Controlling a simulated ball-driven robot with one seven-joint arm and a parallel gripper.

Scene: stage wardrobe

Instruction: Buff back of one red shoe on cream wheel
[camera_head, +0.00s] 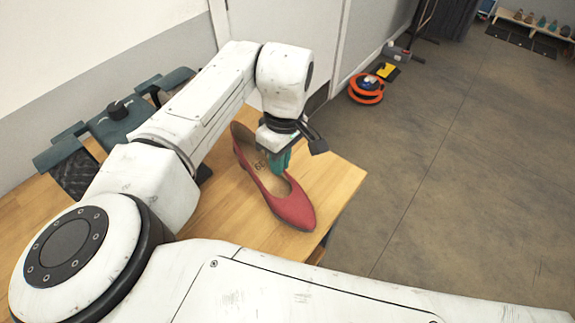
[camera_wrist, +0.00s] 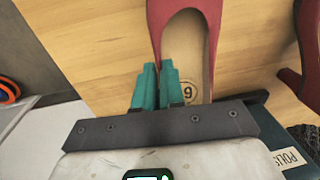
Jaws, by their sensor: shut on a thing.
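A red shoe (camera_head: 292,207) lies on the wooden table near its right edge, toe toward the bottom right. It also shows in the wrist view (camera_wrist: 205,22), its pale insole marked with a number. My gripper (camera_head: 283,160) is over the shoe's opening. In the wrist view, its green fingers (camera_wrist: 158,88) are close together on the left side wall of the shoe, gripping that wall. A second red shoe (camera_wrist: 309,40) shows in part at the right edge of the wrist view. I do not see a cream wheel in either view.
A grey-green machine with a black knob (camera_head: 118,112) stands at the table's back left. An orange reel (camera_head: 366,90) lies on the floor. Bare wooden table (camera_head: 335,180) lies right of the shoe.

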